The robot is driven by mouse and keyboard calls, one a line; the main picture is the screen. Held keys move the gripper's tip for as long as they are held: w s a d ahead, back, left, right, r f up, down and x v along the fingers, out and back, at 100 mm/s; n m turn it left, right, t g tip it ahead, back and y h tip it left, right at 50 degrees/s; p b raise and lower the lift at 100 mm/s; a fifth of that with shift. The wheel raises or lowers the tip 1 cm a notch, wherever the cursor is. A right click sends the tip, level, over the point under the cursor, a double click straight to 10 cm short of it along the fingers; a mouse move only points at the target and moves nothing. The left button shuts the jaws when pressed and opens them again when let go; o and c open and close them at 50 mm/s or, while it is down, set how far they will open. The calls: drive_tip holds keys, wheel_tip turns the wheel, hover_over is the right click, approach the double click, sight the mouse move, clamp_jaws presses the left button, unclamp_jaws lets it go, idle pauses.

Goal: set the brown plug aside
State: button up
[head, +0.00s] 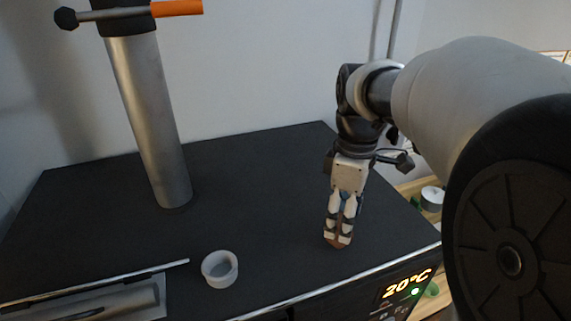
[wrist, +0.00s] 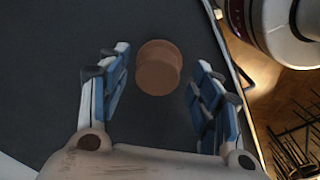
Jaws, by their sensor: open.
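The brown plug (wrist: 158,68) stands on the dark top of the kiln-like unit (head: 250,190), near its front right edge. In the wrist view it lies between and slightly beyond the fingers. In the head view only a bit of the brown plug (head: 334,243) shows behind the fingertips. My gripper (head: 338,238) points down over the plug. In the wrist view my gripper (wrist: 156,88) has its fingers spread apart, with a gap on each side of the plug. It holds nothing.
A small white ring-shaped cup (head: 220,268) stands at the front middle of the top. A metal pipe (head: 150,115) with an orange-ended handle (head: 176,8) rises at the back left. A display (head: 408,283) on the front reads 20°C. Free dark surface lies left of my gripper.

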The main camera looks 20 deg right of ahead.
wheel_tip(320, 180, up, 10)
drive_tip(key=p, duration=0.1)
drive_tip(key=s+a+f+m+t, duration=0.4)
drive_tip(key=s+a+f+m, duration=0.5)
drive_tip(key=s+a+f, duration=0.2)
drive_tip(key=s, duration=0.2)
drive_tip(key=shift+s+t, duration=0.4)
drive_tip(key=shift+d, duration=0.1)
